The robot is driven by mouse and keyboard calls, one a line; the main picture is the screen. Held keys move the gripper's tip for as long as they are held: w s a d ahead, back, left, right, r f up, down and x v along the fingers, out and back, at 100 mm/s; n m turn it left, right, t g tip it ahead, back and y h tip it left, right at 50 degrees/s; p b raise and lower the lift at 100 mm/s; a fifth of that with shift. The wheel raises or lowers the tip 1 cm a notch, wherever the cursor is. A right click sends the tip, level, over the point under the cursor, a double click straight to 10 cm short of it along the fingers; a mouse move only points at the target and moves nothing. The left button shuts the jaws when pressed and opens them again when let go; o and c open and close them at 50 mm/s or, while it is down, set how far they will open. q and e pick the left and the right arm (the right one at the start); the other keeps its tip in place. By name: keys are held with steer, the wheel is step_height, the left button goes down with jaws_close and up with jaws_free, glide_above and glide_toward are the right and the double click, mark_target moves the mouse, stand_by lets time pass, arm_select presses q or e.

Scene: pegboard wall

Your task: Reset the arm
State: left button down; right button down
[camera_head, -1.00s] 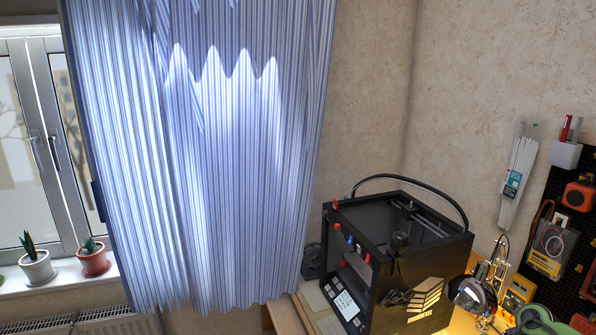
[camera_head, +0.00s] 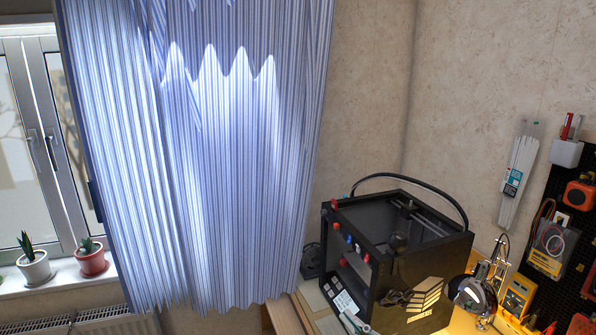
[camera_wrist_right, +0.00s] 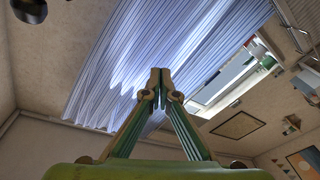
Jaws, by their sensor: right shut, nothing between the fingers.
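The rest of my right arm is outside the head view. My left gripper is in neither view.
A black 3D printer (camera_head: 389,255) stands on the desk beside a lamp (camera_head: 476,290). A pegboard with tools (camera_head: 562,195) is at the far right. A blue striped curtain (camera_head: 215,160) covers much of the window. Potted plants (camera_head: 92,262) stand on the sill.

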steer(key=s+d+f+m+g+h, duration=0.5)
steer(key=s+d+f+m+h, duration=0.45)
steer(key=f, duration=0.25)
steer(key=s+f+g, duration=0.4)
steer(key=s, duration=0.7)
steer(key=s+f+g, duration=0.4)
steer(key=s, duration=0.7)
step_height(320, 180, down, 36)
steer(key=r+g+b, duration=0.1)
steer(key=b, duration=1)
steer(key=s+d+f+b, duration=0.1)
steer(key=s+f+b, duration=0.4)
steer(key=s+f, duration=0.4)
steer(key=s+d+f+g+b, duration=0.1)
steer(key=s+f+b, duration=0.5)
steer(key=f, duration=1.3)
steer(key=s, duration=0.3)
steer(key=shift+s+d+f, duration=0.2)
steer(key=shift+d+f, duration=0.05)
steer(key=shift+d, duration=0.1)
